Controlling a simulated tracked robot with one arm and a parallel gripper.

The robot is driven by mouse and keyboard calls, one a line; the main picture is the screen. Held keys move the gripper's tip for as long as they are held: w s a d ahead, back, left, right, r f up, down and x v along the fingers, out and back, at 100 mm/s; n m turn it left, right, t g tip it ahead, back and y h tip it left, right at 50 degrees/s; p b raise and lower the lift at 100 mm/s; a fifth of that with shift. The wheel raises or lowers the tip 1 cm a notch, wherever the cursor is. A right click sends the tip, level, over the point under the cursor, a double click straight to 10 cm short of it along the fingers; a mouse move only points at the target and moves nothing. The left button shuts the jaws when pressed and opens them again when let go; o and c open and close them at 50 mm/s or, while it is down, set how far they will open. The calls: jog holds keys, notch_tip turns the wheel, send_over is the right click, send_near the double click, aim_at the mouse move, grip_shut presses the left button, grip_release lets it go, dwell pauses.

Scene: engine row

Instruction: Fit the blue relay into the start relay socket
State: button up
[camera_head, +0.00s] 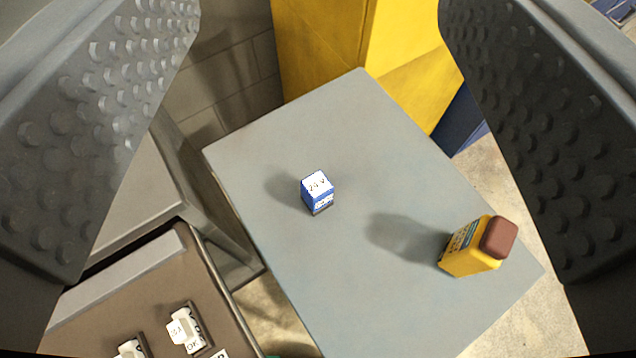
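The blue relay (318,194) is a small block with a white top marked "24 V". It stands on a grey tabletop (290,135), left of the middle. My gripper (320,190) is open, with one studded finger at the left edge of the view and one at the right. The relay lies in line with the gap between the fingers, apart from both, and nothing is held. I cannot make out the start relay socket in this view.
A yellow bottle with a brown cap (475,248) stands on the tabletop at right. A brown panel (125,290) at lower left carries white labelled parts (185,330). A yellow cabinet (390,45) rises behind the table. The tabletop around the relay is clear.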

jog(key=n+g+p, duration=1.5)
jog(key=n+p, duration=0.9)
jog(key=n, duration=0.1)
send_over(317, 184)
notch_tip(317, 184, down, 21)
notch_tip(317, 184, down, 13)
jog(key=shift+f+b, duration=0.1)
jog(key=shift+b, duration=0.45)
jog(key=c, duration=1.1)
